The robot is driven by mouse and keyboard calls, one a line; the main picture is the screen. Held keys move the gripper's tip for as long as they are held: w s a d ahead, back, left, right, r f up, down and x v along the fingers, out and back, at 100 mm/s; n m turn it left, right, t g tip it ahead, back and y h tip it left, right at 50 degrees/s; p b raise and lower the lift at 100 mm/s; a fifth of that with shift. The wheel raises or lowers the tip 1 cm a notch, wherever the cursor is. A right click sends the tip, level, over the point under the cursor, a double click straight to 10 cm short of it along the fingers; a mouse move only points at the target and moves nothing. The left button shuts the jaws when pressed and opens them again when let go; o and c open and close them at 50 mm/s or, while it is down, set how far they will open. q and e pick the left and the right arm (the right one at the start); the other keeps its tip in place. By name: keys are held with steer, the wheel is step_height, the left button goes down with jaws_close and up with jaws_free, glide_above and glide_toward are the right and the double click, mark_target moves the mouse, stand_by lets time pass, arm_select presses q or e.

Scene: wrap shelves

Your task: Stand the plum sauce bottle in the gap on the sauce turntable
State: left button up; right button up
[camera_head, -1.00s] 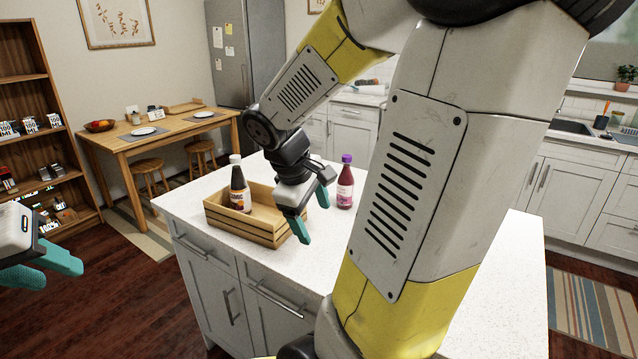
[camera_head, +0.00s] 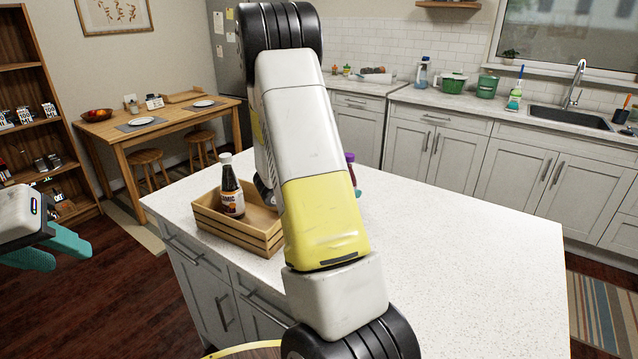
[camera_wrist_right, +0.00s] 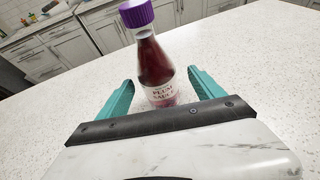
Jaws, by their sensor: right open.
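The plum sauce bottle (camera_wrist_right: 158,70), dark red with a purple cap, stands upright on the white counter. In the right wrist view it is between the two teal fingers of my right gripper (camera_wrist_right: 160,92), which is open, with space showing beside the bottle. In the head view my right arm hides most of the bottle; its purple cap (camera_head: 350,157) and a strip of its side show. My left gripper (camera_head: 58,250) is at the left edge, empty, its fingers apart.
A wooden crate (camera_head: 232,232) on the counter (camera_head: 470,250) holds a dark sauce bottle (camera_head: 232,190) with a white cap. My right arm crosses close to the crate's right side. The counter's right part is clear. A dining table (camera_head: 120,132) and shelves stand at the left.

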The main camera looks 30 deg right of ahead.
steer(key=x, duration=0.5)
steer(key=shift+w+d+r, duration=0.1)
steer(key=shift+w+d, duration=0.25)
steer(key=shift+d, duration=0.05)
steer(key=shift+r, duration=0.1)
jaws_close()
